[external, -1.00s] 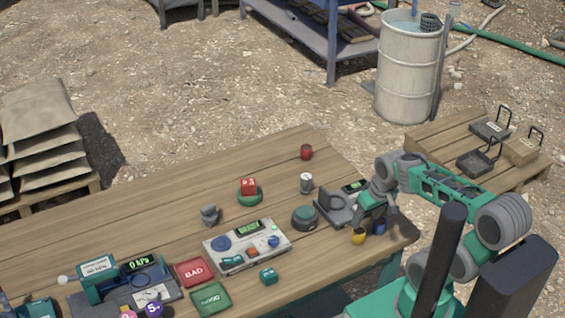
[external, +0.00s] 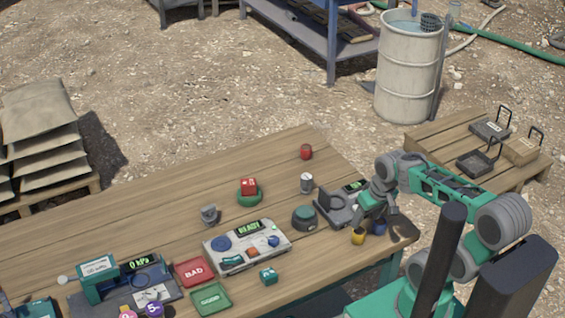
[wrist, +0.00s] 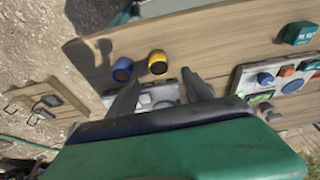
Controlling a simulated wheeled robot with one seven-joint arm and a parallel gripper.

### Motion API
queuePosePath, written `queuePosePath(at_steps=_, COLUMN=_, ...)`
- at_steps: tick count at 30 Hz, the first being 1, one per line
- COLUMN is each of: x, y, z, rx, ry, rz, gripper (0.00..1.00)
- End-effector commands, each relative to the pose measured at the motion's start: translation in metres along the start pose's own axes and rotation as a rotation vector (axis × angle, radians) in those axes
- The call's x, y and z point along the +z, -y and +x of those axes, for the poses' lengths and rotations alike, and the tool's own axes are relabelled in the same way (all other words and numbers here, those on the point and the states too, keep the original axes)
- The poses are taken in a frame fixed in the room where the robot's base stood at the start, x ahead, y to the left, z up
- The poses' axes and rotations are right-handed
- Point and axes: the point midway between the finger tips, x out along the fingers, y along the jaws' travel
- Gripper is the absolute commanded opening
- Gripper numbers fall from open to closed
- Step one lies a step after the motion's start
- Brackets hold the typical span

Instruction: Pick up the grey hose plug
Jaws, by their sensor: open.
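A pale grey cylinder (external: 306,183) stands farther right, behind the dark green-topped round button; I cannot tell for sure which is the plug. My gripper (external: 371,211) is at the table's right end, well right of both, above the yellow and blue cups. In the wrist view my gripper (wrist: 159,84) is open, its fingers apart with nothing held.
The yellow cup (external: 358,236) and blue cup (external: 380,228) stand below my gripper. A grey device (external: 338,207) sits just left of it. The control panel (external: 247,246), round button (external: 304,218), red tray (external: 195,271) and green tray (external: 211,299) occupy the front. The back left tabletop is clear.

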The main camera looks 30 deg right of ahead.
Motion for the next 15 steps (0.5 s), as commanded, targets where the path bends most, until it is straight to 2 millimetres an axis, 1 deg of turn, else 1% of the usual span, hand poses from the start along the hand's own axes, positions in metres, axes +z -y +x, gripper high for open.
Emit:
queuePosePath(at_steps=1, x=0.000, y=0.000, z=0.000, rx=0.000, ry=0.000, rz=0.000, gripper=0.64)
queuePosePath(at_steps=3, x=0.000, y=0.000, z=0.000, rx=0.000, ry=0.000, rz=0.000, gripper=0.70)
queuePosePath(at_steps=9, x=0.000, y=0.000, z=0.000, rx=0.000, ry=0.000, rz=0.000, gripper=0.70)
queuePosePath(at_steps=11, x=-0.003, y=0.002, z=0.001, rx=-0.004, ry=-0.004, rz=-0.008, gripper=0.70)
queuePosePath(at_steps=13, x=-0.020, y=0.010, z=0.004, rx=-0.025, ry=-0.022, rz=-0.047, gripper=0.70)
queuePosePath(at_steps=14, x=-0.032, y=0.017, z=0.006, rx=-0.042, ry=-0.036, rz=-0.075, gripper=0.70)
queuePosePath(at_steps=15, x=-0.053, y=0.029, z=0.010, rx=-0.072, ry=-0.063, rz=-0.127, gripper=0.70)
